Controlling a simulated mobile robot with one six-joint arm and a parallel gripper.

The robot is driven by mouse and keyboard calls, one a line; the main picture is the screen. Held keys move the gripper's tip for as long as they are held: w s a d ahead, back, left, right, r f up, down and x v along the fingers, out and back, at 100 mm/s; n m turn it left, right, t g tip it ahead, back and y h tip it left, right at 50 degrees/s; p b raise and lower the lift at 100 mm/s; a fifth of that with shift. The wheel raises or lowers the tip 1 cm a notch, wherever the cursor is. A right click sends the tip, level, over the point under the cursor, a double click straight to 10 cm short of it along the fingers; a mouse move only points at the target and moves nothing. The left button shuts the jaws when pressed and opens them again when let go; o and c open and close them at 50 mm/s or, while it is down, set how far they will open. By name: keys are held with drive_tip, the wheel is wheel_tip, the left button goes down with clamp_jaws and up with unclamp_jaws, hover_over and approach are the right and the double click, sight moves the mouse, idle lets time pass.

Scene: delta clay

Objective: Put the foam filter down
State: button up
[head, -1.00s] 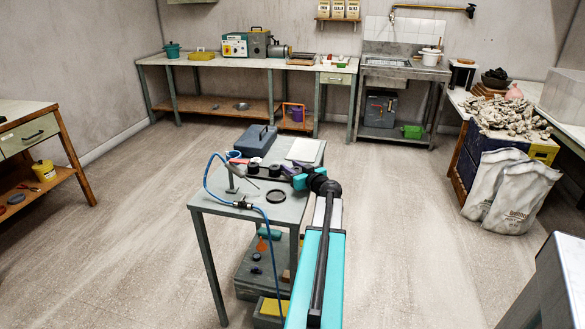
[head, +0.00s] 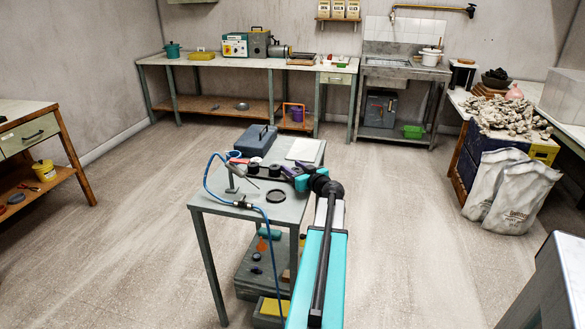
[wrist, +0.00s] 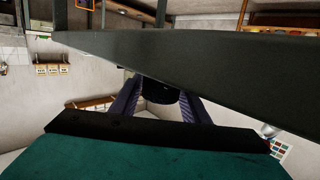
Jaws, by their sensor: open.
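A small black round piece (wrist: 160,90), which looks like the foam filter, shows between the fingers in the wrist view. It is dark there, and I cannot tell whether either finger touches it. In the head view, two short black cylinders stand on the grey table (head: 228,200), a left one (head: 254,168) and a right one (head: 274,169) beside my fingers; the right one may be the same piece. My gripper (head: 290,171) is open, low over the table, with purple fingers pointing left. The fingers also show in the wrist view (wrist: 160,103).
A blue-grey toolbox (head: 257,140) and a pale sheet (head: 305,149) are at the table's back. A black ring or dish (head: 276,196) lies in front of my gripper. A stand with a blue hose (head: 236,178) is at the left. A dark slab (wrist: 190,50) crosses the wrist view.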

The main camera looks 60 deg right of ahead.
drive_tip(key=b+v, duration=0.1)
drive_tip(key=v, duration=1)
idle(0.8)
